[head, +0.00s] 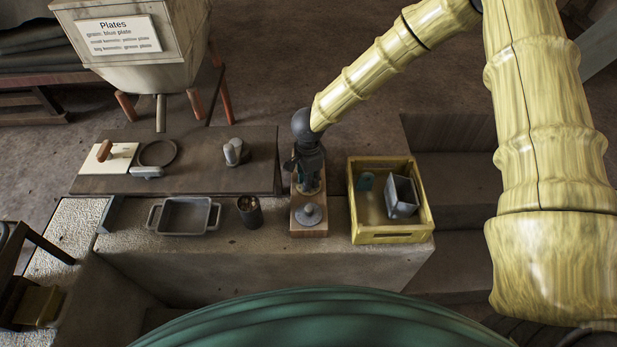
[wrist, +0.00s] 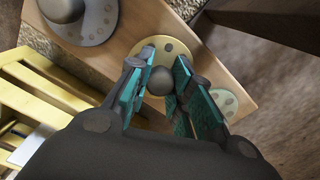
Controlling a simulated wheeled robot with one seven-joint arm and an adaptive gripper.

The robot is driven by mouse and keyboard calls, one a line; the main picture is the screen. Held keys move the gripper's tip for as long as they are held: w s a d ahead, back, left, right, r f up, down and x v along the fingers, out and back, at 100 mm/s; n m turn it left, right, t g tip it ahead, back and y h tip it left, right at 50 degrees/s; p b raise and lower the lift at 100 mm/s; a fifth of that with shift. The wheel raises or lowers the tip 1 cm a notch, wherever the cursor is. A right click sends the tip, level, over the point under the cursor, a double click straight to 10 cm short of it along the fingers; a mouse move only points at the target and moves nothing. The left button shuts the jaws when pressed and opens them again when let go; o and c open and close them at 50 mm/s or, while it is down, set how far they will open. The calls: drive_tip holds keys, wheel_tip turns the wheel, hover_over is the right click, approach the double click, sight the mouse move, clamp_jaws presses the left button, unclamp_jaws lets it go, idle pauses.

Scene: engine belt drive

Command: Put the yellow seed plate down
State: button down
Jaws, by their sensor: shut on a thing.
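The yellow seed plate (wrist: 176,49) shows in the wrist view as a small tan-yellow disc with a dark round knob on top. My gripper (wrist: 158,88) is shut on this knob, its teal pads on either side. I cannot tell whether the plate touches the board. A grey knobbed plate (head: 311,215) sits at the board's near end. A pale green disc with holes (wrist: 228,101) lies on the board beyond my gripper, partly covered by a finger.
A sign (head: 119,35) lists plates by colour.

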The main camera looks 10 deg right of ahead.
idle(0.3)
drive_tip(key=c, duration=1.3)
unclamp_jaws()
drive_tip(key=shift+f, duration=0.1)
wheel_tip(320, 180, up, 12)
drive_tip(key=shift+r+b, duration=0.2)
drive_tip(key=shift+b, duration=0.7)
